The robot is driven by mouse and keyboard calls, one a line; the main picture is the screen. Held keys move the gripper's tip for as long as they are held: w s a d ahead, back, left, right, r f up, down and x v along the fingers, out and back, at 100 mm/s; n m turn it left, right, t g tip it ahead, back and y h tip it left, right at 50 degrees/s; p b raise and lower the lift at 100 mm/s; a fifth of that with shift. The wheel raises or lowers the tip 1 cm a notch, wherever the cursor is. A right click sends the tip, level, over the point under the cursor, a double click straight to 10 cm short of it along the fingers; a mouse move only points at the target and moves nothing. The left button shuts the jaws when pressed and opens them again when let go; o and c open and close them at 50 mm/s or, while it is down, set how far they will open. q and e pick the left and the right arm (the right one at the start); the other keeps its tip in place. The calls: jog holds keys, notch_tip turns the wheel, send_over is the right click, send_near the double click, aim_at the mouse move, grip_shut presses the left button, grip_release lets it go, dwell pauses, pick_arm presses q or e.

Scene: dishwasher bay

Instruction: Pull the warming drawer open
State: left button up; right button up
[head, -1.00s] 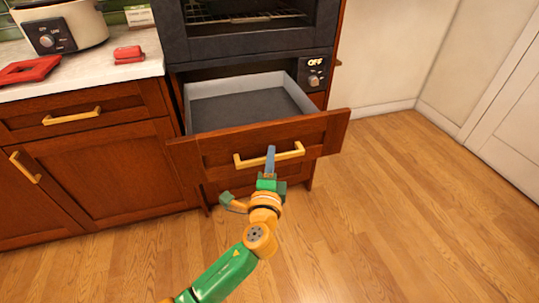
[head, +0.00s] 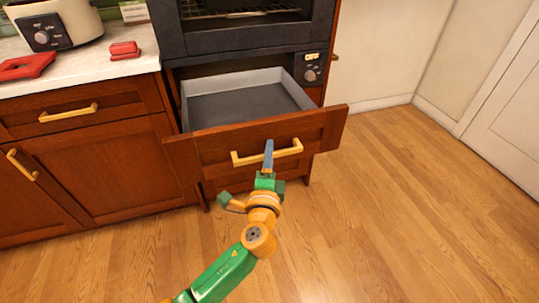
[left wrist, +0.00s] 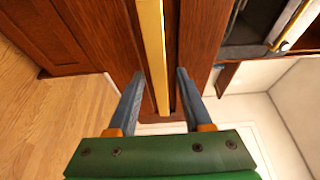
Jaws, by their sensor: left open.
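The warming drawer (head: 212,150) stands pulled out below the oven, with its grey inside (head: 245,105) empty. Its brass bar handle (head: 283,153) runs across the wooden front. My left gripper (head: 268,152) is at the handle, near its middle. In the left wrist view the handle (left wrist: 152,50) runs between the two blue fingers of the left gripper (left wrist: 158,98), which are open with gaps on both sides. I cannot tell whether a finger touches it. My right gripper is in neither view.
The oven (head: 245,30) is above the drawer, with a control knob (head: 310,75) at its right. A counter at left holds a cooker (head: 60,25), a red tray (head: 25,67) and a red block (head: 125,50). The wooden floor (head: 400,200) is clear.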

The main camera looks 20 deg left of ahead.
pick_arm(q)
jog(key=v, duration=0.6)
jog(key=shift+s, duration=0.3)
